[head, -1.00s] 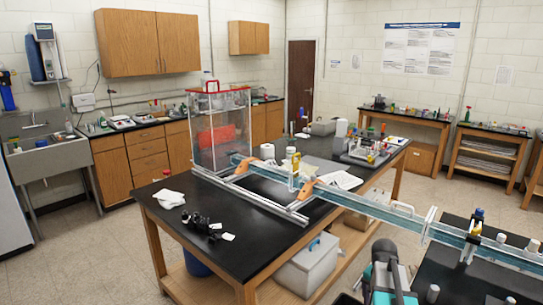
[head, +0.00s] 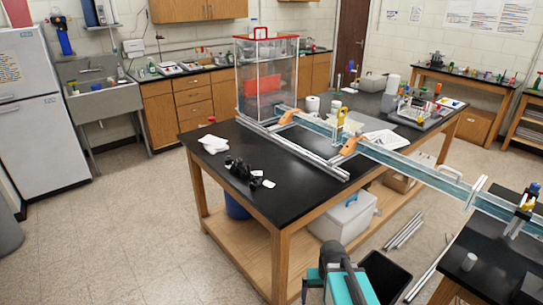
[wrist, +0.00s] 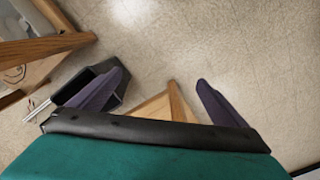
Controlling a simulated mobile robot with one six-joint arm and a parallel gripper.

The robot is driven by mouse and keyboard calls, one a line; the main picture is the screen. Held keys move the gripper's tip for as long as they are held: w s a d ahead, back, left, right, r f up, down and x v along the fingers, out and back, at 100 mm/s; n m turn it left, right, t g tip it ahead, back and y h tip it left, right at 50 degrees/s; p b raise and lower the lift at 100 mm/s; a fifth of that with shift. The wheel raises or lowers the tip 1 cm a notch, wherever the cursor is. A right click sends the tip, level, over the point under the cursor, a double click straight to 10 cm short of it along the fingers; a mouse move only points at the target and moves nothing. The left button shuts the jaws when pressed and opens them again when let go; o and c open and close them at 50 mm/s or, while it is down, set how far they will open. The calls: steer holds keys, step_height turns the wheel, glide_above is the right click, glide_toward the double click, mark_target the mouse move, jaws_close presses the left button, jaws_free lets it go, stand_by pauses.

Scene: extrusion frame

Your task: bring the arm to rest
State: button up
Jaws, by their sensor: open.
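In the wrist view my gripper (wrist: 161,78) is open. Its two dark purple fingers stand wide apart with nothing between them, above speckled floor. In the head view part of my arm (head: 345,278), teal and dark grey, shows at the bottom, in front of the black-topped bench. The fingers cannot be made out there.
The black-topped bench (head: 262,190) carries a rail frame (head: 300,147) with a long beam reaching right to another bench (head: 480,265). A black bin (head: 385,272) and loose metal bars (head: 404,231) are on the floor near my arm.

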steer(key=s+a+f+g+b, duration=0.1)
steer(key=s+f+g+b, duration=0.5)
steer(key=s+f, duration=2)
step_height(320, 180, down, 4)
steer(key=b, duration=0.5)
steer(key=shift+s+n, duration=0.2)
steer(key=shift+n, duration=0.2)
